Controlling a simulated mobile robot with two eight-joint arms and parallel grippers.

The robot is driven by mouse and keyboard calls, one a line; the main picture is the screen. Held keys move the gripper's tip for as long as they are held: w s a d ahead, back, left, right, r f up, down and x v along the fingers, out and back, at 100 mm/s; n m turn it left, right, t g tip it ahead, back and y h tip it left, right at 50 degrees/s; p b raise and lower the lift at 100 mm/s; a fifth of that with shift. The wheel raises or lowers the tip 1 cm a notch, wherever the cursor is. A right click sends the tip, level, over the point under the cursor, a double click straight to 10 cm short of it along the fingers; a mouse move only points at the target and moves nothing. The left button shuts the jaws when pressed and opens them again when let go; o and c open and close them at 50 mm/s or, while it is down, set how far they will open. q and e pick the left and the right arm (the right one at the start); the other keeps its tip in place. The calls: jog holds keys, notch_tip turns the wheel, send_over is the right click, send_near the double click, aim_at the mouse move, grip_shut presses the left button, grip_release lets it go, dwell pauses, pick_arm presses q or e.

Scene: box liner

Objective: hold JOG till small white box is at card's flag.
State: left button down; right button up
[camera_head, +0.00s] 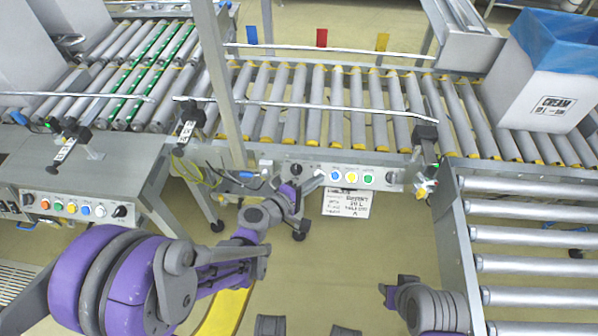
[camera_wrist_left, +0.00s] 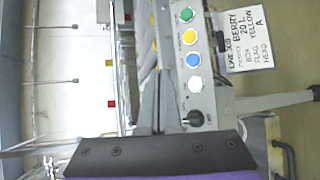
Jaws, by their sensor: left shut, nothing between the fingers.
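My left gripper (camera_head: 312,186) is shut and empty, its tip by the left part of the button panel (camera_head: 345,175). In the head view it is close to the white button (camera_head: 322,174); I cannot tell whether it touches. The wrist view shows white (camera_wrist_left: 195,84), blue, yellow and green buttons and a black knob; JOG is not legible. The card (camera_head: 346,203) hangs below the panel and reads BERRY, 20 L, YELLOW, A. The yellow flag (camera_head: 382,42) stands behind the conveyor, right of red. I cannot pick out the small white box on the flagged conveyor.
A white box labelled CREAM with a blue liner (camera_head: 545,85) stands on the right rollers. Blue (camera_head: 252,35) and red (camera_head: 321,38) flags share the rail. A grey post (camera_head: 222,80) rises left of the panel. A second panel (camera_head: 80,208) is at left.

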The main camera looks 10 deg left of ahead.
pick_arm(q)
jog(key=shift+w+a+f, duration=0.2)
jog(key=shift+a+f, duration=0.05)
jog(key=shift+f, duration=0.1)
jog(key=w+f+b, duration=0.4)
jog(key=w+f, duration=0.1)
jog(key=f, duration=0.1)
jog(key=shift+w+f+b, duration=0.2)
jog(key=shift+w+b, duration=0.15)
jog(key=shift+w, duration=0.05)
dwell(2.1)
jog(key=shift+w+f+b, duration=0.3)
jog(key=shift+f, duration=0.05)
